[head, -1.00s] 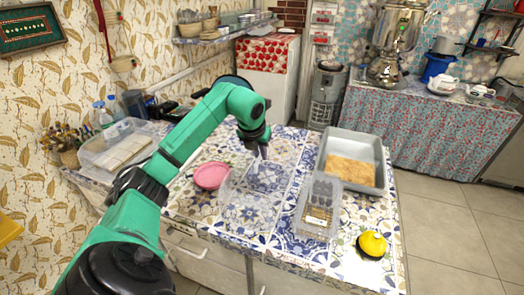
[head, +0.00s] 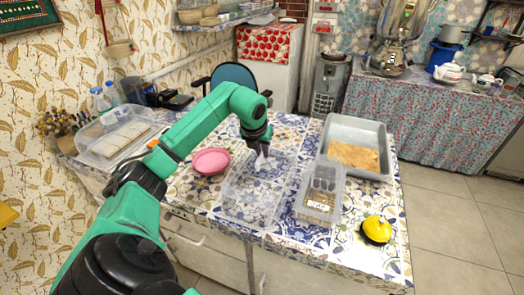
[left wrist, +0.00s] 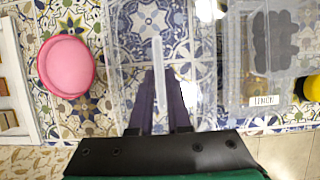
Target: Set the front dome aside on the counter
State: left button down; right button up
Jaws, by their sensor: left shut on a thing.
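A clear dome (head: 240,205), a see-through box-shaped cover, is on or just above the blue-patterned tiled counter (head: 215,188); I cannot tell if it touches. My left gripper (head: 262,158) points down at its far part, shut on a thin clear piece of it. In the left wrist view the dark fingers (left wrist: 160,98) close on a narrow clear strip (left wrist: 157,58), with clear walls faintly visible on both sides. My right gripper is not in view.
A pink plate (head: 211,161) lies left of the dome. A clear-covered tray (head: 115,137) is at the left.

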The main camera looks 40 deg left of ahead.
pick_arm(q)
jog(key=c, duration=0.8)
grip_release()
jog(key=shift+r, duration=0.1)
jog(key=shift+s+r, duration=0.15)
jog(key=shift+r, duration=0.25)
jog(key=v, duration=1.3)
jog(key=shift+s+d+r, duration=0.2)
jog(key=shift+s+r, duration=0.05)
jog(key=shift+r, duration=0.05)
